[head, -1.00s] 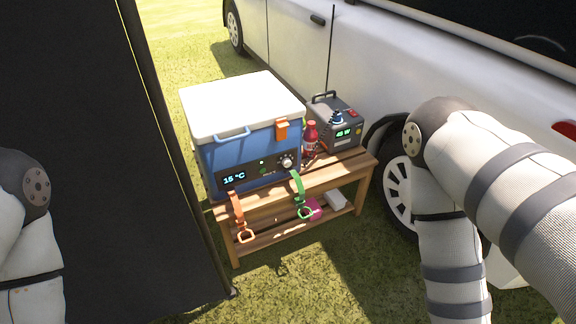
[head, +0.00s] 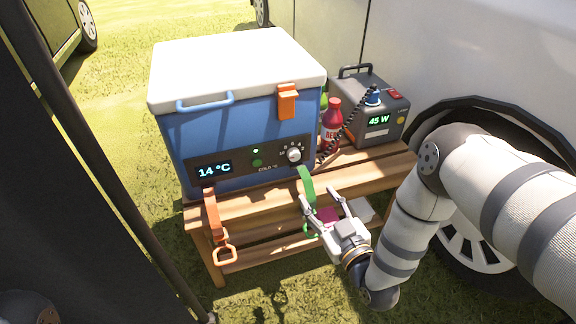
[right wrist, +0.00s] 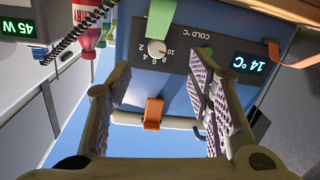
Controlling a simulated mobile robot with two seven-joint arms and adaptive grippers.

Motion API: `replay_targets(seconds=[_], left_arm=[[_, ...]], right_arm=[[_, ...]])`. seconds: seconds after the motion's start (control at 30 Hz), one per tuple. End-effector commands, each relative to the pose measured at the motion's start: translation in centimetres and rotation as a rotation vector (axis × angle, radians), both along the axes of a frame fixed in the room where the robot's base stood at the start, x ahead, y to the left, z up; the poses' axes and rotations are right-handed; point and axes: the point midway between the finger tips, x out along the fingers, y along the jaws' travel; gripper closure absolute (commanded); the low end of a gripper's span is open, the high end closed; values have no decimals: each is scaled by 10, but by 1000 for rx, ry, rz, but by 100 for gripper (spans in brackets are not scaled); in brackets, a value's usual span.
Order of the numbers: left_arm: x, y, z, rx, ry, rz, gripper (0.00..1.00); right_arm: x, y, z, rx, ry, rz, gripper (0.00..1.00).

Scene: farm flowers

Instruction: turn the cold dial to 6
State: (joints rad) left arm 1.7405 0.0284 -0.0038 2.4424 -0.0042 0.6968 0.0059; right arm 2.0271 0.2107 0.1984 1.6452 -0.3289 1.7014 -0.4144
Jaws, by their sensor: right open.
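The cold dial (head: 294,155) is a small pale knob on the dark front panel (head: 246,161) of a blue cooler (head: 215,130) with a white lid. The panel display (head: 213,170) reads 14 °C. In the right wrist view the dial (right wrist: 157,49) appears upside down with its numbers around it; I cannot tell its exact setting. My right gripper (head: 318,196) is open and empty, below and in front of the dial, apart from it. In the right wrist view its two fingers (right wrist: 160,78) frame the dial between them. My left gripper is out of view.
The cooler stands on a wooden bench (head: 360,173). An orange strap (head: 213,215) and a green strap (head: 306,184) hang at its front. A red bottle (head: 331,127) and a power box (head: 372,112) reading 45 W stand to the right, beside a white vehicle.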

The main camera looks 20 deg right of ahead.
Motion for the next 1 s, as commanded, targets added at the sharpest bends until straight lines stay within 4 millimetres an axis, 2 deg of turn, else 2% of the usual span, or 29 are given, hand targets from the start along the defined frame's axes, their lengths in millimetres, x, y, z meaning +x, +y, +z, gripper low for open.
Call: replay_targets(seconds=[0.17, 0.4, 0.6, 0.73, 0.97, 1.0], left_arm=[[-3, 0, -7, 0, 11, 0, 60], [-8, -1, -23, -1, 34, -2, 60], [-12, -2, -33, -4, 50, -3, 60], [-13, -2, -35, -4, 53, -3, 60], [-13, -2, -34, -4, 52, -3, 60], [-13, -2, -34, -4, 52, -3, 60]], right_arm=[[23, -2, 10, -8, -67, -8, 53], [82, 4, 7, -8, -60, -7, 53], [118, 8, 6, -7, -56, -7, 53], [128, 9, 8, -7, -55, -7, 53], [129, 9, 10, -7, -56, -7, 53], [129, 9, 10, -7, -56, -7, 60]])
